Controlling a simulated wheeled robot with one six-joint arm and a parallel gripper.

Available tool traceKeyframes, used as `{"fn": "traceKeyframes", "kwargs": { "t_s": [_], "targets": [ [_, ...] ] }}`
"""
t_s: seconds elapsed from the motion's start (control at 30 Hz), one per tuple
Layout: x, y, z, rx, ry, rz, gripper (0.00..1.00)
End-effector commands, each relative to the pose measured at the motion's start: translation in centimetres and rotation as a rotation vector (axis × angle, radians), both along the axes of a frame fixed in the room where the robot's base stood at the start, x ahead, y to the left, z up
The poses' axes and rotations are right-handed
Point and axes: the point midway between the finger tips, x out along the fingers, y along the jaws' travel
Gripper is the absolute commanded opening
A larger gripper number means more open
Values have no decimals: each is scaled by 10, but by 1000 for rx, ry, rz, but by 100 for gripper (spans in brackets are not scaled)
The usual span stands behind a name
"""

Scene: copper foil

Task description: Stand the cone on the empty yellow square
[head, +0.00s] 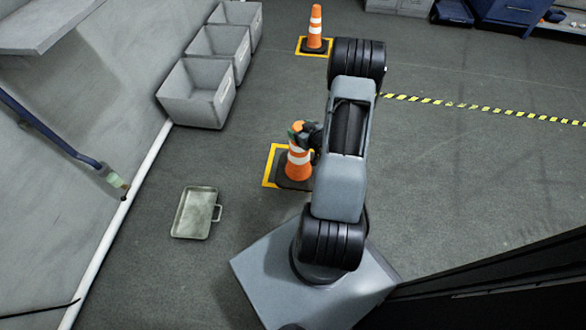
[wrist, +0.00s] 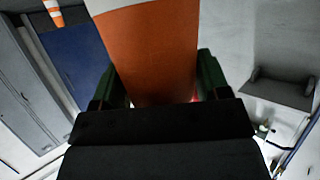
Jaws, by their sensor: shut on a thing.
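My gripper (head: 303,133) is shut on an orange and white cone (head: 298,168) near its top. The cone is upright, with its dark base over a yellow-edged square (head: 268,172) on the floor. The square's yellow border shows on the left and at the back; my arm and the cone hide its right side. I cannot tell whether the base touches the floor. In the wrist view the held cone (wrist: 150,50) fills the middle, between the green fingers. A second cone (head: 315,28) stands on another yellow square (head: 300,46) at the back.
Several grey bins (head: 196,95) line the left wall. A metal tray with a handle (head: 193,213) lies on the floor at front left. Yellow and black tape (head: 470,106) crosses the floor at right. Blue cabinets (head: 505,12) stand at the back right. The right floor is clear.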

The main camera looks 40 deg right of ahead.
Motion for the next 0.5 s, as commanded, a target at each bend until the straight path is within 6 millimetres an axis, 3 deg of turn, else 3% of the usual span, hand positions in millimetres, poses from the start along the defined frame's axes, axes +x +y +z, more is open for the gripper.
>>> {"fn": "traceKeyframes", "kwargs": {
  "t_s": [0.1, 0.27, 0.37, 0.5],
  "targets": [
    [-13, -16, -3, -2, -6, -1, 0],
    [-21, -26, -8, -1, -5, 2, 0],
    [-16, -28, -13, -1, -4, 5, 0],
    [6, -31, -25, -3, -6, 8, 0]
  ]
}}
